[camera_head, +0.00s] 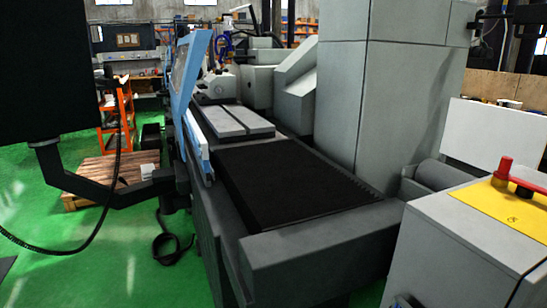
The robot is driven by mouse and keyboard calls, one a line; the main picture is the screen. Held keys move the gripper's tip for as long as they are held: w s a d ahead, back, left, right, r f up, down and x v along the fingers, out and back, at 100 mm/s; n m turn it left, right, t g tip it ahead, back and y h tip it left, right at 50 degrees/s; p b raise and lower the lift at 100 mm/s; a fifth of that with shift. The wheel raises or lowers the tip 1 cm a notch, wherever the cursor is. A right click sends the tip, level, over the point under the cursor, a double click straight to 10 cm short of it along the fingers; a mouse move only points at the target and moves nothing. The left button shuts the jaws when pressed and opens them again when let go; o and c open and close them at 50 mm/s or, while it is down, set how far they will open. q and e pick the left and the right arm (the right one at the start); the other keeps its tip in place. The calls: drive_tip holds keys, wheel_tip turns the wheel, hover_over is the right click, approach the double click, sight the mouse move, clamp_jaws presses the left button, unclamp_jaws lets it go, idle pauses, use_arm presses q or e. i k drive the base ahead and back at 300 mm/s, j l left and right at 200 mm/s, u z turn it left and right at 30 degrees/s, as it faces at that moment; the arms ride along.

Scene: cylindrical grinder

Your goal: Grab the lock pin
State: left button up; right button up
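I cannot make out for sure which thing is the lock pin. A red part with an upright knob and a flat arm (505,171) sits on a yellow plate (504,202) at the right edge of the head view. The plate lies on top of a grey cabinet (455,245). I cannot tell whether this red part is the lock pin. Neither of my grippers shows in the head view.
The grinder's dark bellows-covered bed (285,183) and grey front beam (320,240) fill the middle. A tall grey column (410,100) stands behind. A black control panel (45,70) hangs at the left. Green floor (110,270) is open at the lower left, with a cable on it.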

sight(505, 163)
drive_tip(key=l+z, duration=0.1)
drive_tip(key=z, duration=0.3)
drive_tip(key=l+z, duration=0.1)
drive_tip(key=z, duration=0.75)
drive_tip(key=i+l+z, duration=0.1)
drive_tip(key=l, duration=0.3)
drive_tip(key=i+l, duration=0.1)
drive_tip(key=l, duration=0.35)
drive_tip(key=i+l+z, duration=0.15)
drive_tip(key=l, duration=0.25)
